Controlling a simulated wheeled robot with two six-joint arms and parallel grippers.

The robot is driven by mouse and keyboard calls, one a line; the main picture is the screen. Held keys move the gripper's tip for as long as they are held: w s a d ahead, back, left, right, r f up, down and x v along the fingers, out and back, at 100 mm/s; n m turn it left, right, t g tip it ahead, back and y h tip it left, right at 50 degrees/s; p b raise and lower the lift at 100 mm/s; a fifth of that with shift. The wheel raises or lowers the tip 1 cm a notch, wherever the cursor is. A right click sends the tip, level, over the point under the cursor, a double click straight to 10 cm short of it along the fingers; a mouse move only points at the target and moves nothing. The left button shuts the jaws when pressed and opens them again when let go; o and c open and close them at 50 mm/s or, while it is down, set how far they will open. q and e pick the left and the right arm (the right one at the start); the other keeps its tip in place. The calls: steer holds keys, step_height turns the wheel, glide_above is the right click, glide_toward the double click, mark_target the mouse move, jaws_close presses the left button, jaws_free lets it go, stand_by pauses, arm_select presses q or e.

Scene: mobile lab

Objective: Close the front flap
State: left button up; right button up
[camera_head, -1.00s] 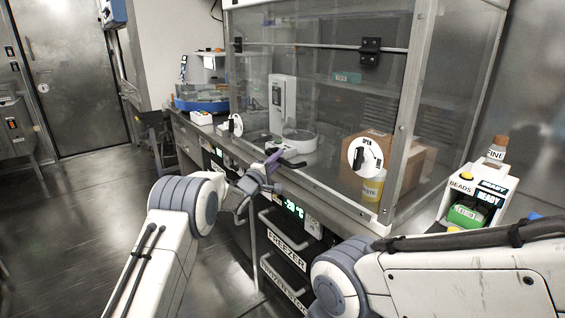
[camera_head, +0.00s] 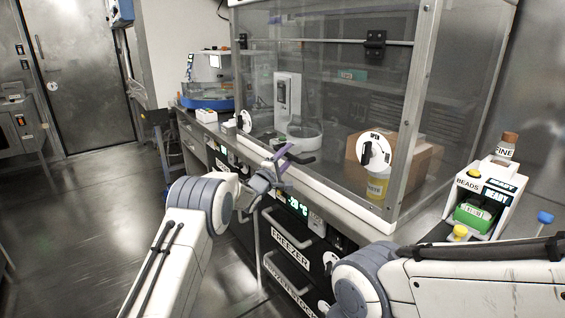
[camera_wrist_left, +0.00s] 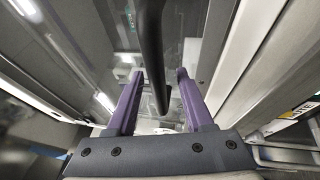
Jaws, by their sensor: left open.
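The front flap (camera_head: 330,100) is the large clear panel on the front of the metal-framed cabinet. I cannot tell how far open it stands. A black handle (camera_head: 302,159) sticks out at the panel's lower edge. My left gripper (camera_head: 285,160) is open beside this handle. In the left wrist view a black bar (camera_wrist_left: 152,50) runs between the two spread purple fingers of the left gripper (camera_wrist_left: 157,88), with gaps on both sides. My right gripper is out of view.
A freezer drawer (camera_head: 290,239) with bar handles lies below the cabinet. A bead dispenser (camera_head: 485,200) stands at the right. A cardboard box (camera_head: 422,162) and a yellow-labelled bottle (camera_head: 377,186) show behind the panel. Open floor lies at the left.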

arm_select(q)
steer(key=v, duration=1)
steer(key=s+d+f+m+g+y, duration=0.1)
steer(key=s+d+m+g+y, duration=0.6)
steer(key=s, duration=1)
steer(key=s+a+f+m+g, duration=0.15)
steer(key=s+m+g, duration=0.45)
steer(key=s, duration=1.1)
steer(key=s+f+m+g, duration=0.3)
steer(key=s+m+g, duration=0.3)
steer(key=s, duration=1.1)
step_height(320, 180, up, 20)
steer(key=s+m+p, duration=0.1)
steer(key=p, duration=1.8)
steer(key=shift+s+a+f+m+t+y, duration=0.2)
steer(key=shift+a+f+m+t+y, duration=0.05)
steer(key=shift+a+m+t+y, duration=0.2)
